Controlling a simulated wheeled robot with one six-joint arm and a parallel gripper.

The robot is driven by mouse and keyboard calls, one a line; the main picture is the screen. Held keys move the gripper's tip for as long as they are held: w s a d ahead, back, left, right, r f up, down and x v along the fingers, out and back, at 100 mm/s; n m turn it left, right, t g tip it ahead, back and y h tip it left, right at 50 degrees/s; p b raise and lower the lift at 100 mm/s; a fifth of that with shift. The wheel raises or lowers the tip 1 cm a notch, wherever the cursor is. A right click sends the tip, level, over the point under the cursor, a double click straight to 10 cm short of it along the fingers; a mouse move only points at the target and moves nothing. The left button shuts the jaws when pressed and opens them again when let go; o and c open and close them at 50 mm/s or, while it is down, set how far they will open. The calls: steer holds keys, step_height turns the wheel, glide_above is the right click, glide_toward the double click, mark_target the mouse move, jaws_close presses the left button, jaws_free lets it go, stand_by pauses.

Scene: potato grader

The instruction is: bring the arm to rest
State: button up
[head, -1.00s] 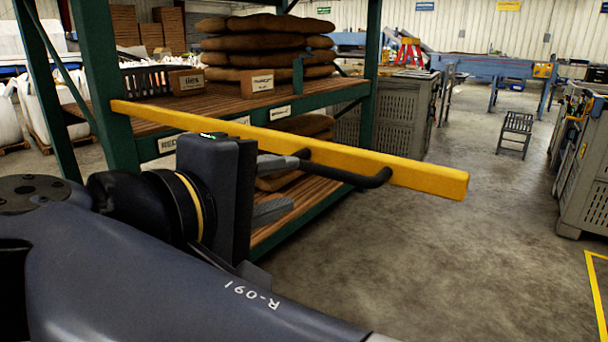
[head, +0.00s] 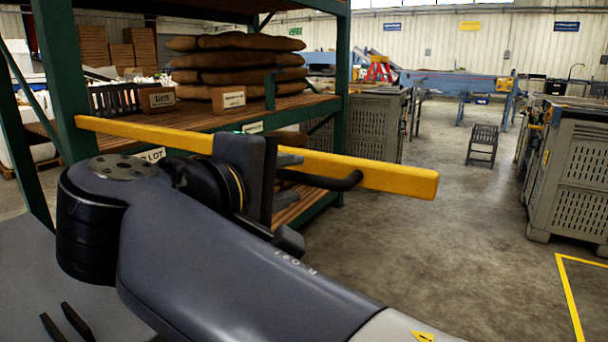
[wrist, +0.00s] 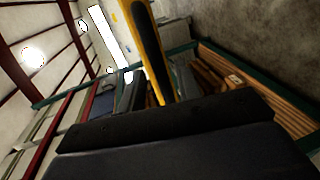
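My gripper (head: 288,176) is raised in front of a yellow bar (head: 400,180) at the rack. Its fingers look apart, and I see nothing held between them. The bar has a black handle (head: 335,182) just to the right of the fingers; I cannot tell whether they touch it. My arm reaches across the lower middle of the head view, bent back at the wrist. In the wrist view the yellow bar (wrist: 167,75) rises above the dark gripper body, with a black part along it. The fingertips are not clear there.
The green rack (head: 343,100) carries stacked brown sacks (head: 235,60), small labelled boxes (head: 228,99) and a black crate (head: 113,98). Grey slatted bins stand behind it (head: 375,128) and at the right (head: 580,175). A stool (head: 482,144) stands beyond open floor.

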steer(key=shift+x, duration=1.5)
steer(key=shift+b, duration=0.3)
